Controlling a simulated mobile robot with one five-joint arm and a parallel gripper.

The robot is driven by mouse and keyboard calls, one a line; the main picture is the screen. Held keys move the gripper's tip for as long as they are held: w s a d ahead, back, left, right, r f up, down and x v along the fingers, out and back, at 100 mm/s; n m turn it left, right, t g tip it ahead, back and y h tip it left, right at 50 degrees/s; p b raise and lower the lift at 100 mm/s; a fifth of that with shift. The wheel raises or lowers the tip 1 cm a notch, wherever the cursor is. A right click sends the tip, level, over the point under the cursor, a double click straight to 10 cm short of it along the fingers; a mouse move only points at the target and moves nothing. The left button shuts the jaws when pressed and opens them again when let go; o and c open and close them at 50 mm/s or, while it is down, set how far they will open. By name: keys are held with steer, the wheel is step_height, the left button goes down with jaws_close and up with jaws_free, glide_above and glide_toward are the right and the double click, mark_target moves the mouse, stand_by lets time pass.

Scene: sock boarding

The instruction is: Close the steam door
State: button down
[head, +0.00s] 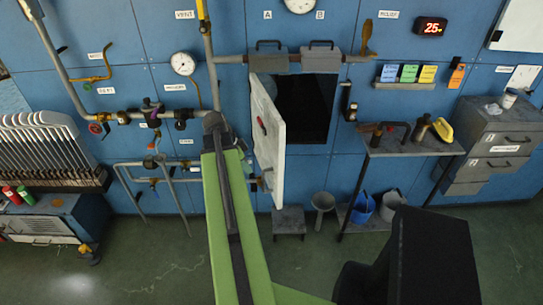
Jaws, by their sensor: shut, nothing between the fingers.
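The steam door (270,158) is a white panel in the head view, standing open at the left side of a dark opening (305,108) in the blue wall. It is swung out toward me, seen nearly edge-on. A small red and dark fitting (262,125) shows on its face. My gripper (213,122) is at the far end of my green arm, left of the door and apart from it in the picture. It looks shut and empty, though its fingers are small and dark. How near it is to the wall pipes in depth, I cannot tell.
Pipes and valves (152,112) cover the wall to the left, beside a rack of boards (50,150). A low stool (289,221) stands below the door. A small table (410,143) and drawer cabinet (495,140) stand right. Green floor (160,265) is open in front.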

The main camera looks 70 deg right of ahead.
steer(key=s+d+r+m, duration=0.1)
steer(key=s+r, duration=0.1)
steer(key=b, duration=0.9)
glide_toward(277, 184)
steer(key=shift+w+x, duration=0.15)
steer(key=shift+x, duration=1)
steer(key=shift+w+x, duration=0.1)
steer(key=shift+x, duration=1.05)
steer(key=shift+d+f, duration=0.1)
